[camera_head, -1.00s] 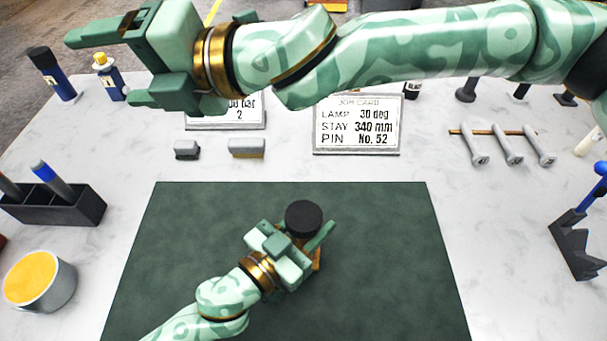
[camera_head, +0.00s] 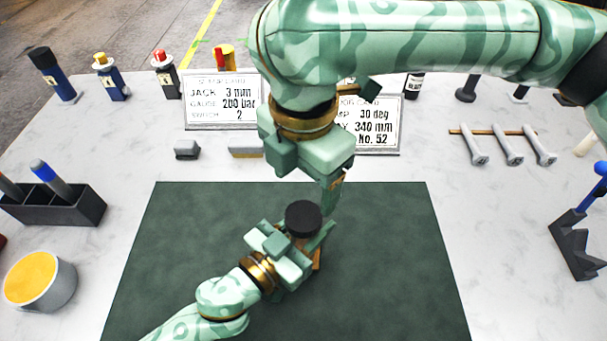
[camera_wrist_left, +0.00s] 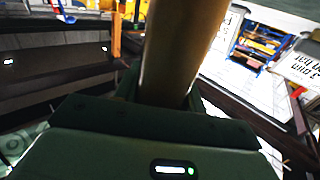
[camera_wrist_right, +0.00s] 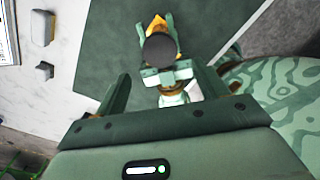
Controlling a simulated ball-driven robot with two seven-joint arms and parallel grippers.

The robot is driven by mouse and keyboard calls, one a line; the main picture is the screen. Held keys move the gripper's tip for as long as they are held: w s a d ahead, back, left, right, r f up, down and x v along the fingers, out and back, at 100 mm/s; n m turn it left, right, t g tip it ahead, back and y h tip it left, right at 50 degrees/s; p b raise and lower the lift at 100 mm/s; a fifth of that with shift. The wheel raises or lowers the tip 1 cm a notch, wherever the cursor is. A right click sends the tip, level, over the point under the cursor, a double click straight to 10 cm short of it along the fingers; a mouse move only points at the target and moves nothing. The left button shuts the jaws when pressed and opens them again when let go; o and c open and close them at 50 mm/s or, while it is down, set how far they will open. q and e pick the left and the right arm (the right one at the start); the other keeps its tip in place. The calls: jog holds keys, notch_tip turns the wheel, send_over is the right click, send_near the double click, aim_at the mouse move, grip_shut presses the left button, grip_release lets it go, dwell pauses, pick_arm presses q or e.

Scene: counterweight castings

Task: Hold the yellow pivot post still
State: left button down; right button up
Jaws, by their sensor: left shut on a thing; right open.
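The yellow pivot post (camera_head: 317,259) stands on the dark green mat (camera_head: 390,250), mostly hidden behind my left gripper (camera_head: 304,243) and under a round black top (camera_head: 303,218). My left gripper is shut on the post. In the left wrist view the post (camera_wrist_left: 182,50) rises between the fingers as a broad yellow-brown column. My right gripper (camera_head: 335,182) points down just beyond and above the black top, apart from it. In the right wrist view my right gripper (camera_wrist_right: 165,86) is open and empty, with the black top (camera_wrist_right: 158,49) seen beyond its fingers.
Job cards (camera_head: 222,100) stand at the back, one partly hidden by my right arm. A black holder (camera_head: 60,206) and a yellow-topped tin (camera_head: 38,280) are left; grey pins (camera_head: 508,146) lie right. The mat's sides are clear.

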aim_at(304, 215)
pick_arm(q)
jog(key=shift+r, duration=0.1)
pick_arm(e)
jog(key=shift+f, duration=4.05)
jog(key=shift+c, duration=0.3)
jog(key=c, duration=0.9)
jog(key=shift+c, duration=0.2)
jog(key=o, duration=1.2)
jog(key=shift+c, duration=0.2)
